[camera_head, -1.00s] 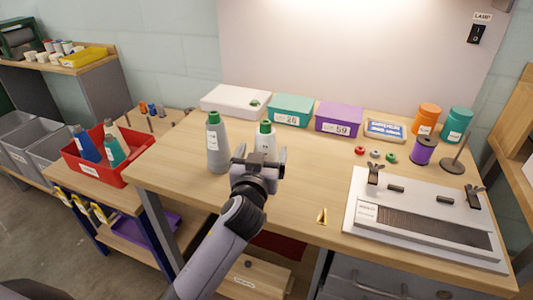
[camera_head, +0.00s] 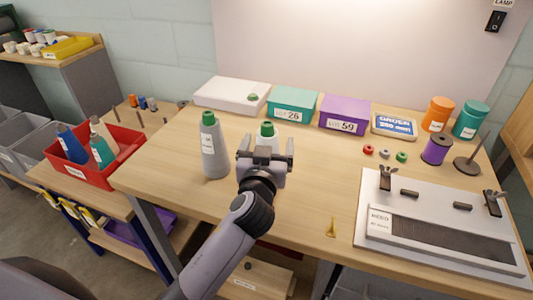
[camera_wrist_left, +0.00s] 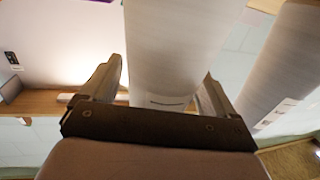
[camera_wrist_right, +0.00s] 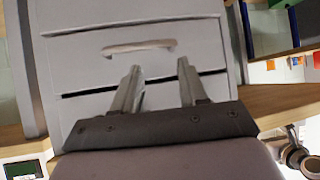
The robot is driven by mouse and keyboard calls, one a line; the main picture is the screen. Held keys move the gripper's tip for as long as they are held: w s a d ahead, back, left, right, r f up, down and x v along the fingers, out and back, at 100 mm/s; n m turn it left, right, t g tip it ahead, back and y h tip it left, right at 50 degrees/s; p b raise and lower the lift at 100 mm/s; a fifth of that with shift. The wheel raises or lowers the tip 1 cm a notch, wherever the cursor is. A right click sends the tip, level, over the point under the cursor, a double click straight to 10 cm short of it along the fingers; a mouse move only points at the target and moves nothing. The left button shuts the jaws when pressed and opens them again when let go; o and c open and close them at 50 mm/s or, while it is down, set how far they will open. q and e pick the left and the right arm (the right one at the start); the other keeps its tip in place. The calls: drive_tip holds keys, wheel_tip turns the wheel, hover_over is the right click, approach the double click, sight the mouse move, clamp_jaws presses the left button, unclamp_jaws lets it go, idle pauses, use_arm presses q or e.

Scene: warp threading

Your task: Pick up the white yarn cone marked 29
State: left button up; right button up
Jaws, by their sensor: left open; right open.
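The white yarn cone (camera_head: 267,141) stands upright on the workbench with a green tip. My left gripper (camera_head: 265,156) is in front of it and hides its lower part and any number. In the left wrist view, the pale cone body (camera_wrist_left: 175,50) lies between the spread fingers of my left gripper (camera_wrist_left: 155,88). Contact cannot be told. A grey cone with a green tip (camera_head: 214,150) stands just left of it. My right gripper (camera_wrist_right: 160,82) is open and empty, facing grey drawers, and is outside the head view.
Behind the cones are a white box (camera_head: 232,94), a teal box marked 26 (camera_head: 292,101) and a purple box marked 59 (camera_head: 344,112). A metal fixture (camera_head: 440,240) lies at the right. A red bin (camera_head: 90,175) holds cones at the left. The bench middle is mostly clear.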

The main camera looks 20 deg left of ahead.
use_arm(q)
drive_tip(key=shift+w, duration=0.2)
drive_tip(key=c, duration=1.2)
drive_tip(key=shift+c, duration=0.3)
drive_tip(key=shift+r, duration=0.1)
